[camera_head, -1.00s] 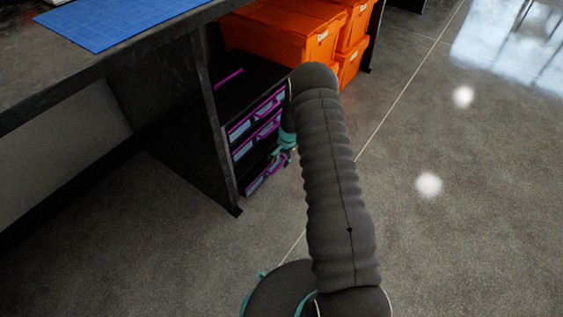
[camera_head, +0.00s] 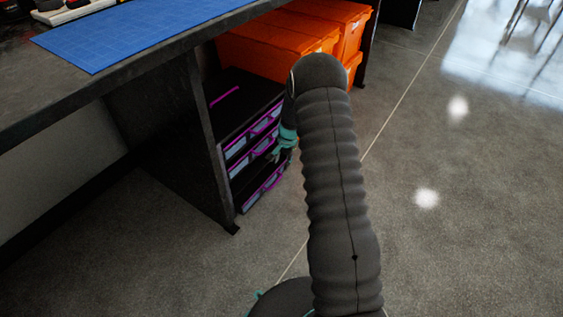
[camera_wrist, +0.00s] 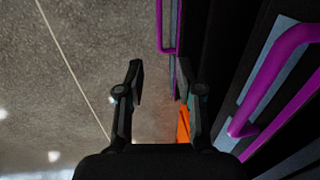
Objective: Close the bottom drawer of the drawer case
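The black drawer case (camera_head: 237,92) stands under the table, with purple-handled, pale-fronted drawers facing right. Its bottom drawer (camera_head: 263,190) is the lowest front; a dark gap separates it from the drawers above, and it appears pulled out. In the wrist view, a purple handle (camera_wrist: 160,40) at upper left stands farther out than the large purple handles (camera_wrist: 270,80) at right; it looks like the bottom drawer's. My gripper (camera_wrist: 160,78) is open and empty, its fingers apart beside the drawer fronts. In the head view, my gripper (camera_head: 281,152) is partly hidden by my arm.
Orange bins (camera_head: 265,52) stand behind the case, partly covered by my arm. The table (camera_head: 120,85) overhangs it, with a blue mat (camera_head: 130,35) on top. A dark table panel (camera_head: 205,150) borders the case at left. The grey floor (camera_head: 470,220) to the right is clear.

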